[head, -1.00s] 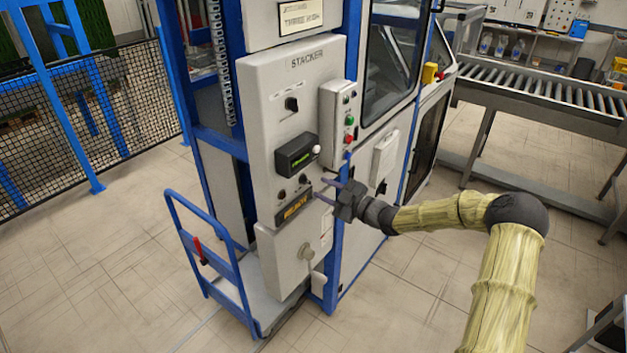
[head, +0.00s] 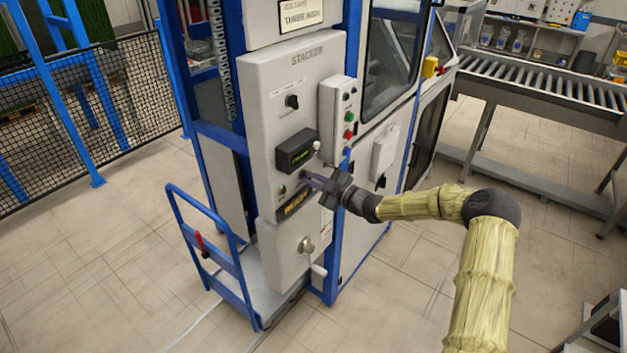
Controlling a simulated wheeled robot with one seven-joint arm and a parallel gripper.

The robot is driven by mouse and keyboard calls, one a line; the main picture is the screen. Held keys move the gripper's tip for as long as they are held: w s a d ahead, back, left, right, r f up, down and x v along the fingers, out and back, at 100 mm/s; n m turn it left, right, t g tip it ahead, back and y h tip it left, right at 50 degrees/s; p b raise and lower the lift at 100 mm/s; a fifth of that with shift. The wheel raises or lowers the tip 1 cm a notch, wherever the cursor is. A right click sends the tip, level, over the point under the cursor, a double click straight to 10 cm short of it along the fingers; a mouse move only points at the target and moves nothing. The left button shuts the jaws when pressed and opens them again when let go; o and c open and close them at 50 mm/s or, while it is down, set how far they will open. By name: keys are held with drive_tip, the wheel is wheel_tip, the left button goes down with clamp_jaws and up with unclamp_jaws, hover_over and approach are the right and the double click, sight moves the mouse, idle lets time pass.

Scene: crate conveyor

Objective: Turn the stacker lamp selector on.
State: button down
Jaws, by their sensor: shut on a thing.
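The stacker's grey control panel (head: 262,85) faces me, with the word STACKER near its top. A black rotary knob (head: 291,101) sits in its upper part. Below the dark box with a green display (head: 296,150) is a row of two small dark knobs. The left small knob (head: 282,190) is in plain view. My gripper (head: 308,179) is at the right small knob, shut on it, with its fingers hiding most of it. Labels beside the knobs are too small to read, so I cannot tell which is the lamp selector or how the held knob is turned.
A narrow box with green and red buttons (head: 340,110) stands out just above and right of my gripper. A yellow label plate (head: 293,206) and a round handle (head: 306,246) are below. A blue trolley (head: 215,250) stands at left.

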drive_tip(key=shift+m+b, duration=0.3)
drive_tip(key=shift+m, duration=0.1)
drive_tip(key=shift+f+m+b, duration=0.1)
drive_tip(key=shift+m+b, duration=0.4)
drive_tip(key=shift+m, duration=0.4)
drive_tip(key=m, duration=0.4)
drive_tip(key=shift+a+b, duration=0.1)
drive_tip(key=shift+b, duration=0.3)
drive_tip(key=m, duration=0.4)
drive_tip(key=shift+m+p, duration=0.3)
drive_tip(key=shift+m, duration=0.1)
drive_tip(key=m+p, duration=0.1)
drive_tip(key=m, duration=0.3)
drive_tip(key=shift+m, duration=0.3)
drive_tip(key=c, duration=1.5)
unclamp_jaws()
